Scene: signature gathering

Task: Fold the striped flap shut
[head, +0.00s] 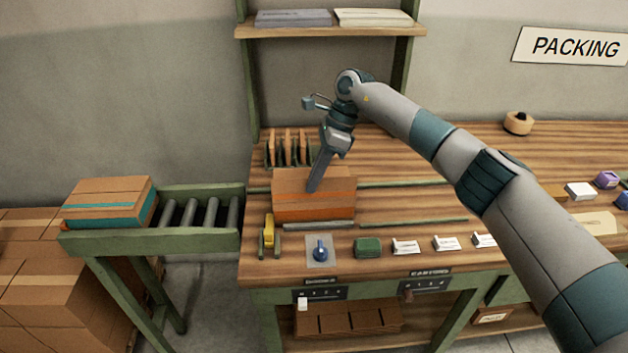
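A brown cardboard box (290,207) with an orange band around its side sits on the wooden bench, left of the middle. Its top (292,181) looks mostly flat; I cannot make out a separate striped flap there or tell whether one is raised. My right gripper (313,188) points down over the box, its tips at or just above the top near the front edge. Its fingers show as one narrow bar, together, with nothing between them. They hide a small part of the box. My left gripper is not in view.
Upright dividers (289,148) stand behind the box. A yellow tape dispenser (268,232), a blue-handled stamp (320,250), a green pad (368,246) and white cards (406,246) line the front. A roller conveyor (200,212) with another box (108,203) adjoins at left.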

